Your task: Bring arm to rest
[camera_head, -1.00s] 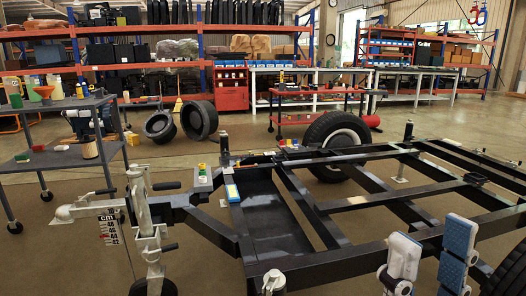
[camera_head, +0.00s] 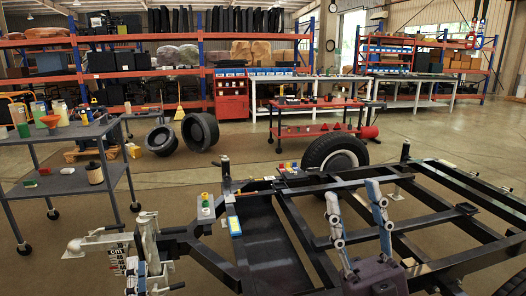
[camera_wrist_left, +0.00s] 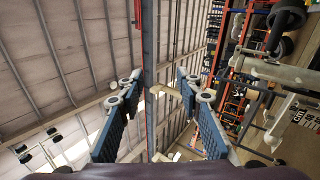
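My right gripper (camera_head: 353,190) is at the lower right of the head view, in front of the dark trailer frame (camera_head: 262,235). Its two blue and white fingers point up and stand apart, with nothing between them. My left gripper (camera_head: 137,264) shows only partly at the bottom left, in front of the trailer's jack (camera_head: 150,235). In the left wrist view the left gripper (camera_wrist_left: 156,88) has its two blue fingers spread and empty, with the ceiling behind them. Neither gripper holds anything.
A grey cart (camera_head: 60,186) with bottles and small items stands at the left. A wheel (camera_head: 336,153) stands at the trailer's far side. A red table (camera_head: 318,128) and shelves are behind. The floor between cart and trailer is mostly clear.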

